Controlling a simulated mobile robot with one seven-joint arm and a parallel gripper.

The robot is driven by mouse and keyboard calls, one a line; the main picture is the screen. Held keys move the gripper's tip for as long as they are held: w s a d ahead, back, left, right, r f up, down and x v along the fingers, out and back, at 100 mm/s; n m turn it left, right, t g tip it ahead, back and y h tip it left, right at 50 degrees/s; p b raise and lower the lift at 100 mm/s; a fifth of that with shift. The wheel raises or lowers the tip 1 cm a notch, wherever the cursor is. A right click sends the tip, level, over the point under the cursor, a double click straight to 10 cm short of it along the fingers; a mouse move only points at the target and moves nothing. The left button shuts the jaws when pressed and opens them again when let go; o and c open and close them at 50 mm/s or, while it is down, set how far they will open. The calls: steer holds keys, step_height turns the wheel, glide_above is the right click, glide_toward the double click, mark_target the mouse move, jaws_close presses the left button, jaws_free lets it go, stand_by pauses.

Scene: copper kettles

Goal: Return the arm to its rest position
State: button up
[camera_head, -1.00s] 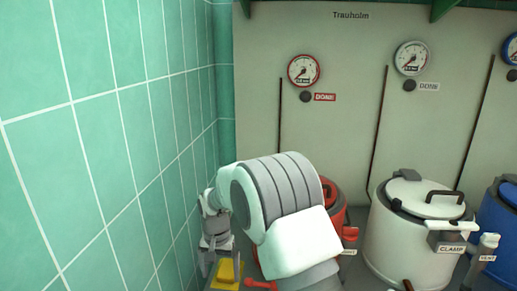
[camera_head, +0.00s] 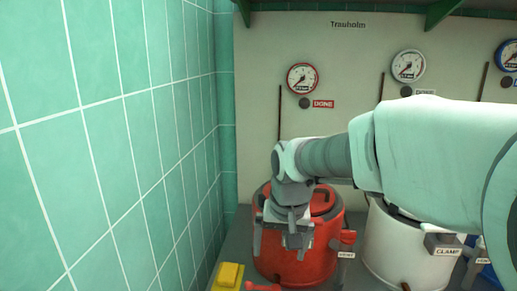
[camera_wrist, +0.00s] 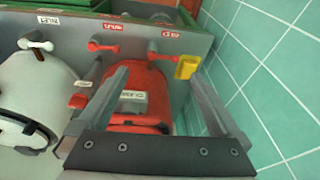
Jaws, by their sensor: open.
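My arm reaches in from the right edge of the head view, and my gripper (camera_head: 282,250) hangs at its end, pointing down. The gripper is in front of the red kettle (camera_head: 325,255) and hides part of its lid and body. Its two fingers are apart, with nothing seen between them. In the wrist view the open fingers of my gripper (camera_wrist: 158,75) frame the red kettle (camera_wrist: 148,88) from above. I cannot tell how much room is between the fingertips and the kettle.
A white kettle (camera_head: 390,250) stands to the right, partly behind my arm. A yellow block (camera_head: 229,276) and a red handle (camera_head: 262,287) are at the front. Green tiled wall (camera_head: 110,140) closes the left side. Gauges (camera_head: 302,78) hang on the back panel.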

steer(key=s+d+r+t, duration=0.1)
steer(key=s+d+r, duration=0.1)
steer(key=s+d, duration=0.5)
steer(key=s+d+r+t, duration=0.2)
steer(key=s+d, duration=0.1)
steer(key=s, duration=0.8)
step_height(320, 180, up, 17)
steer(key=p, duration=1.7)
steer(key=shift+a+n+h, duration=0.2)
steer(key=shift+n+h, duration=0.2)
steer(key=shift+w, duration=0.1)
